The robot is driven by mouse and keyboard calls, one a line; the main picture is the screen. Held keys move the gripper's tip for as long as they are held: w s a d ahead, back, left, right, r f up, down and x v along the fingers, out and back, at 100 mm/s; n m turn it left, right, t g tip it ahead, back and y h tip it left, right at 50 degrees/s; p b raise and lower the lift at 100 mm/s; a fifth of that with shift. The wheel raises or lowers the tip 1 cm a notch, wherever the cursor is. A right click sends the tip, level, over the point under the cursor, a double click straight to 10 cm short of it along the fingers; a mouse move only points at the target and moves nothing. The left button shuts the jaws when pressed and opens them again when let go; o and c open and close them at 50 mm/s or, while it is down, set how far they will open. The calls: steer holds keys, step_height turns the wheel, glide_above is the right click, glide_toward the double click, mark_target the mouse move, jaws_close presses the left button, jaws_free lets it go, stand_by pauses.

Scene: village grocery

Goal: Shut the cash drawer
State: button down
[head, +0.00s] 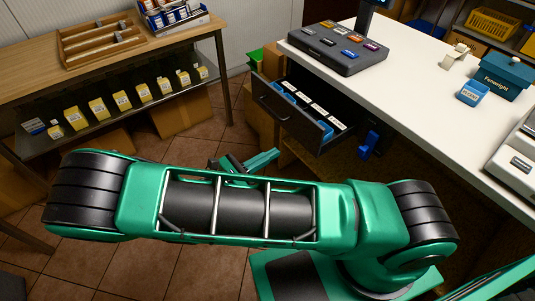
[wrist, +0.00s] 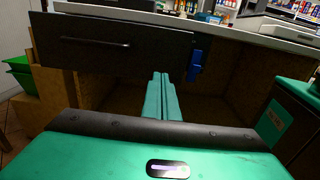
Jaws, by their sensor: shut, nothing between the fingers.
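The cash drawer (head: 318,133) is dark and stands pulled out from under the white counter in the head view, with blue and white items in its compartments. In the wrist view its flat front (wrist: 125,55) fills the upper left, with a long bar handle (wrist: 95,42). My gripper (head: 270,156) is in front of and below the drawer in the head view, partly hidden by my arm. In the wrist view my gripper (wrist: 160,78) has its green fingers together and empty, pointing toward the lower right part of the drawer front. I cannot tell whether they touch it.
A blue object (head: 370,143) hangs below the counter. A wooden table (head: 135,60) stands left. Tiled floor lies between.

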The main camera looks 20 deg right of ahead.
mark_target(305, 136)
steer(key=x, duration=1.1)
